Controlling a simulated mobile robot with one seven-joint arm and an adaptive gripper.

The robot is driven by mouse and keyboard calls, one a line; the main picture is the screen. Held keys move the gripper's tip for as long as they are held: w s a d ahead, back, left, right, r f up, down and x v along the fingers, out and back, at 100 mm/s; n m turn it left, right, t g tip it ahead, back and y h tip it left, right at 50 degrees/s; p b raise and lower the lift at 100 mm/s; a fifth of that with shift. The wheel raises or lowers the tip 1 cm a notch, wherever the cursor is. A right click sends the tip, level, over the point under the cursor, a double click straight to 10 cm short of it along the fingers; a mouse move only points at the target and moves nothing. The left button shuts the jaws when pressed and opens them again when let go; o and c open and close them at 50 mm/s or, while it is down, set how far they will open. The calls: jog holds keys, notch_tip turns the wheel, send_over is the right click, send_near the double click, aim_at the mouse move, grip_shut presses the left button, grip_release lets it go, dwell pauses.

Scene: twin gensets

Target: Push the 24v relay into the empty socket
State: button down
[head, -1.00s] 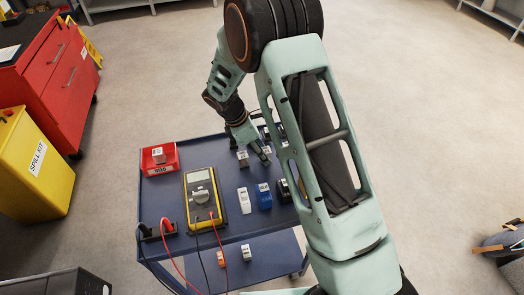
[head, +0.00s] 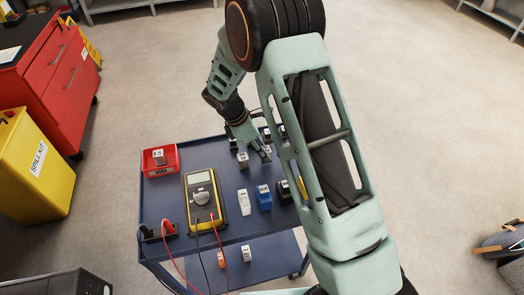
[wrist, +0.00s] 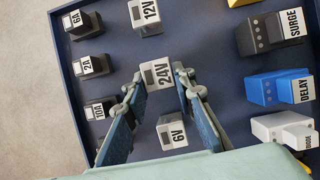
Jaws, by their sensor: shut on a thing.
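The 24V relay (wrist: 157,74) is a small grey block with a white label, near the middle of the wrist view. My gripper (wrist: 158,92) has one finger on each side of it and is shut on it. In the head view my gripper (head: 265,157) is low over the blue cart top, near its far side, and my arm hides part of that area. I cannot make out an empty socket in either view, nor whether the relay touches the surface below.
In the wrist view, the 6V relay (wrist: 172,132) and 12V relay (wrist: 146,16) flank the 24V relay. Blocks marked 6A, 2A and 10A (wrist: 100,108) line the left; SURGE (wrist: 268,33) and DELAY (wrist: 281,88) blocks stand right. A yellow multimeter (head: 203,199) and red bin (head: 160,160) occupy the cart.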

jog(key=shift+r+p, duration=2.3)
jog(key=shift+r, duration=1.15)
